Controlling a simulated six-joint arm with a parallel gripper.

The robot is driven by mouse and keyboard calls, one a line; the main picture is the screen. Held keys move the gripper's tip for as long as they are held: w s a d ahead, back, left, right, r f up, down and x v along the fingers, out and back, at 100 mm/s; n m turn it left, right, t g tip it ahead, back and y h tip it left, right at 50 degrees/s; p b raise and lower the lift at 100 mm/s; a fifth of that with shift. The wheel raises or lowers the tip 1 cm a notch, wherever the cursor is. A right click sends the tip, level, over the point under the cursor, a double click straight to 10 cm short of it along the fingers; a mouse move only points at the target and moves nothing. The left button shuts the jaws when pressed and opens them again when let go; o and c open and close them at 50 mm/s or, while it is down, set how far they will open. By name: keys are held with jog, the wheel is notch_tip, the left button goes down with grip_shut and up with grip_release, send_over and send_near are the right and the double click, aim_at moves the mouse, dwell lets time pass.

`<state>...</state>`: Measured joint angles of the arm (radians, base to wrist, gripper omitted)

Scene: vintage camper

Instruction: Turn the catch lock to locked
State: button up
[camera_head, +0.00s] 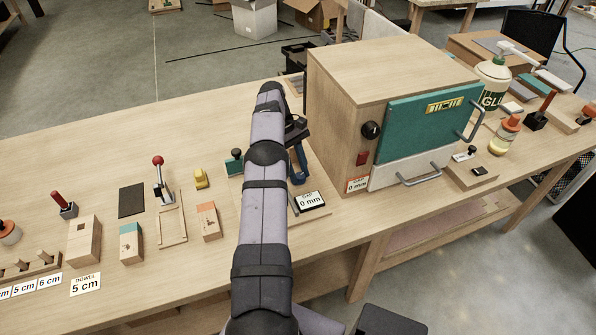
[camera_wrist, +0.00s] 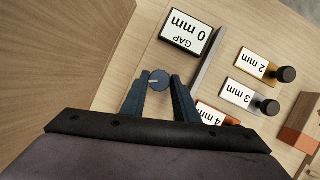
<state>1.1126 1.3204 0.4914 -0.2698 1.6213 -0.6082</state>
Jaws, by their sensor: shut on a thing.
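A small round dark-blue knob (camera_wrist: 159,79) with a pale line on its face sits between my fingertips in the wrist view. It appears to be the catch lock, but no label on it shows. My gripper (camera_wrist: 160,84) is shut on the knob, one blue finger on each side. What the knob is mounted on is hidden by the gripper. In the head view my gripper (camera_head: 299,172) is partly behind my arm, close to the left side of the wooden box (camera_head: 330,110). The knob cannot be made out there.
A "GAP 0 mm" display (camera_wrist: 186,27) stands close by, beside a thin grey strip (camera_wrist: 208,60). The wooden box fills the wrist view's left side.

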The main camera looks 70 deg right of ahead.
aim_at(298, 174)
jog(key=o, duration=1.1)
jog(key=shift+c, duration=0.2)
jog(key=shift+r, duration=0.5)
notch_tip(298, 174, up, 9)
jog(key=p, duration=0.2)
